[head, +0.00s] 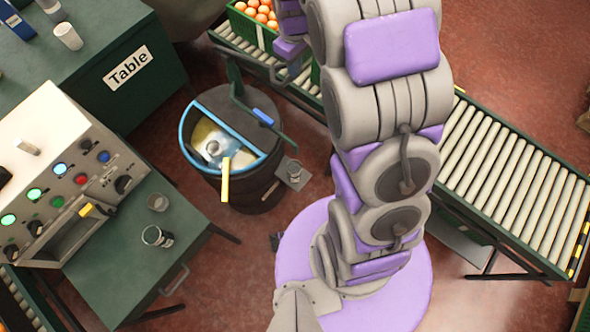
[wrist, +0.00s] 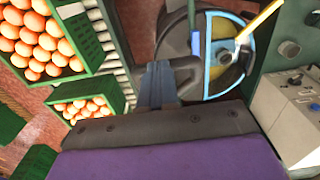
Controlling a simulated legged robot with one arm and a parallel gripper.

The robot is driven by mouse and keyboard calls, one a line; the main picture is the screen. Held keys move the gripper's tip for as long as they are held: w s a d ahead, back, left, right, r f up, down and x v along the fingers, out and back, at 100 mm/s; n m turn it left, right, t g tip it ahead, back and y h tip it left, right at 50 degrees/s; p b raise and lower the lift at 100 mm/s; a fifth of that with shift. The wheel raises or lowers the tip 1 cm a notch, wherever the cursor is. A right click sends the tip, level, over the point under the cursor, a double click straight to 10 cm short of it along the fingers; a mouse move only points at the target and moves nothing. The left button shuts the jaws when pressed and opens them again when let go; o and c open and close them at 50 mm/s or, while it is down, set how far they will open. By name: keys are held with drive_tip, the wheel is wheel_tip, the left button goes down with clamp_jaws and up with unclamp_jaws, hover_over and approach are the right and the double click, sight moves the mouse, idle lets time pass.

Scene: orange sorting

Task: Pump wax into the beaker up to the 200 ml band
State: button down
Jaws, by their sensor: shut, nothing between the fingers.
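The wax barrel (head: 262,192) is dark with a blue rim, and pale yellow wax shows inside it. A yellow-handled tool (head: 225,180) leans over its near edge; this also shows in the wrist view (wrist: 258,22). A dark green lever with a blue grip (head: 263,117) stands over the barrel's back right. A small clear vessel (head: 293,170), possibly the beaker, is on a plate beside the barrel; its bands and level are too small to read. My gripper (wrist: 158,85) is shut and empty, near the barrel in the wrist view. In the head view it is small and partly hidden behind my arm.
A clear glass (head: 157,236) and a small cup (head: 158,202) stand on the green side table (head: 130,270) by a control panel (head: 70,180). A roller conveyor (head: 500,165) runs behind my arm. Green crates of oranges (wrist: 45,40) are left in the wrist view.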

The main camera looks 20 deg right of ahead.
wheel_tip(320, 180, down, 14)
drive_tip(key=f+b, duration=0.1)
drive_tip(key=b, duration=0.1)
drive_tip(key=r+p, duration=0.2)
drive_tip(key=r, duration=0.3)
drive_tip(key=r+p, duration=0.1)
drive_tip(key=r, duration=0.4)
drive_tip(key=r+p, duration=0.2)
drive_tip(key=r, duration=0.4)
drive_tip(key=shift+a+p, duration=0.35)
drive_tip(key=shift+f, duration=0.1)
wheel_tip(320, 180, down, 15)
drive_tip(key=b, duration=0.2)
wheel_tip(320, 180, up, 15)
drive_tip(key=p, duration=0.4)
drive_tip(key=shift+p, duration=0.35)
idle(0.4)
